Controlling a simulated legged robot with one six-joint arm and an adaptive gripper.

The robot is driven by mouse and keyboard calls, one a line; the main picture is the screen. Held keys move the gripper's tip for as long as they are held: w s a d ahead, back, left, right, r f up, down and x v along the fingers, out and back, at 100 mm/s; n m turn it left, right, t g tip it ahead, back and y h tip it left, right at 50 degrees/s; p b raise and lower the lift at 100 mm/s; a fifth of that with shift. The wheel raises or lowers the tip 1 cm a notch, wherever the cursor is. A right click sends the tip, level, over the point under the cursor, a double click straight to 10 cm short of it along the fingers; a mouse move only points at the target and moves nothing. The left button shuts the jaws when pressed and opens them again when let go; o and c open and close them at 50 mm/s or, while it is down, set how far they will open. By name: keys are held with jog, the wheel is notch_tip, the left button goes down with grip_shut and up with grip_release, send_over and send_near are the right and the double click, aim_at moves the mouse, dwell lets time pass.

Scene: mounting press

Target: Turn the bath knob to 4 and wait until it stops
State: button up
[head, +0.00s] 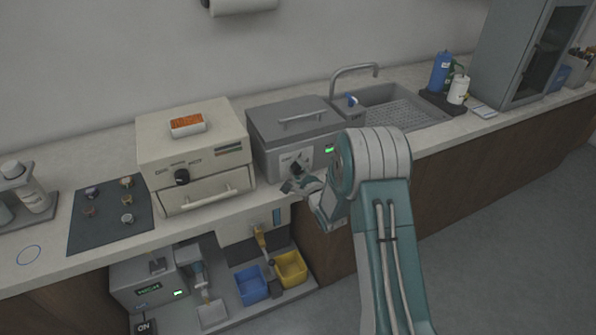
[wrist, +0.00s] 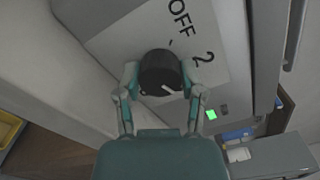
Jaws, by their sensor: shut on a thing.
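The grey bath (head: 275,131) with a lidded top stands on the counter at the middle in the head view. Its black knob (wrist: 160,73) sits on a pale dial plate marked OFF and 2 in the wrist view; the rest of the dial is hidden. My gripper (wrist: 160,80) is shut on the knob, one finger on each side. In the head view my gripper (head: 303,184) reaches the bath's front, and my arm hides part of it. A white pointer line shows on the knob, at its lower right in the wrist view. A green light (wrist: 211,114) is lit on the bath's front.
A cream press unit (head: 195,150) with its own black knob stands left of the bath. A sink (head: 395,108) with a tap is to the right. Yellow (head: 291,268) and blue (head: 250,286) bins sit on a lower shelf. Grey floor is free at right.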

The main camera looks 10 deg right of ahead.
jog(key=shift+d+f+m, duration=0.15)
jog(key=shift+f+m, duration=0.1)
jog(key=shift+m, duration=0.55)
jog(key=shift+s+f, duration=0.1)
jog(key=o, duration=1.2)
jog(key=shift+c, duration=0.2)
jog(key=v, duration=1.1)
jog(key=shift+s, duration=0.4)
jog(key=shift+d, duration=0.15)
